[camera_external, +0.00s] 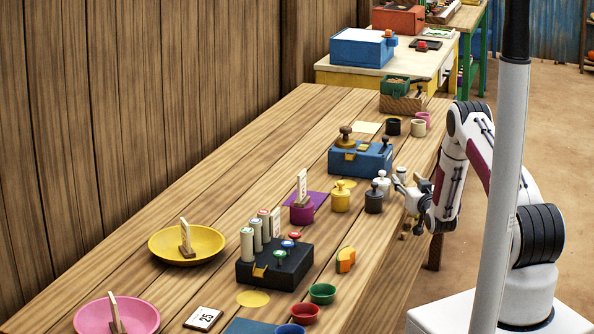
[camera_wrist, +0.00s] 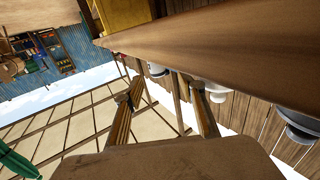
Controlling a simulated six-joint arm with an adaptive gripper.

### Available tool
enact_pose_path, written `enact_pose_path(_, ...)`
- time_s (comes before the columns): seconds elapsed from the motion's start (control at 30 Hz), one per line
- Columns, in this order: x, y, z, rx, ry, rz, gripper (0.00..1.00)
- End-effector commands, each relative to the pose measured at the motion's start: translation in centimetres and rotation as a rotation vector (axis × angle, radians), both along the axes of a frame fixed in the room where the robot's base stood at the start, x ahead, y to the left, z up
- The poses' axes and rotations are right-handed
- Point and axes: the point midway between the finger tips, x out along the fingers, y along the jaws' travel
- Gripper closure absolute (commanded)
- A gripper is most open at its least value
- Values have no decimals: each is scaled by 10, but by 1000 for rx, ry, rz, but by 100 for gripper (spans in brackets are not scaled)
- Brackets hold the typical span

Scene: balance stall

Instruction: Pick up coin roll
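I cannot tell which one the task means. My gripper (camera_external: 404,190) is at the right edge of the table, beside the small weights and well to the right of the cylinders. In the wrist view my gripper (camera_wrist: 165,92) has its two fingers apart with nothing between them. No coin roll is recognisable in the wrist view.
A white weight (camera_external: 382,184), a dark weight (camera_external: 374,201) and a yellow weight (camera_external: 340,199) stand near my gripper. A blue box (camera_external: 345,160) is behind them. Yellow (camera_external: 165,244) and pink (camera_external: 90,318) dishes lie left. The table's left middle is clear.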

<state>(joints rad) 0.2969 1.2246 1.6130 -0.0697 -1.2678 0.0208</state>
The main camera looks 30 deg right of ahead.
Motion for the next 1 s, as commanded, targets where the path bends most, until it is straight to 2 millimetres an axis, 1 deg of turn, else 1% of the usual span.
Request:
enact_pose_path(0.27, 0, 0, 0, 0, 0, 0, 60)
enact_pose_path(0.47, 5, -2, -1, 0, 0, 0, 60)
enact_pose_path(1.0, 42, -15, -3, 1, 0, 0, 60)
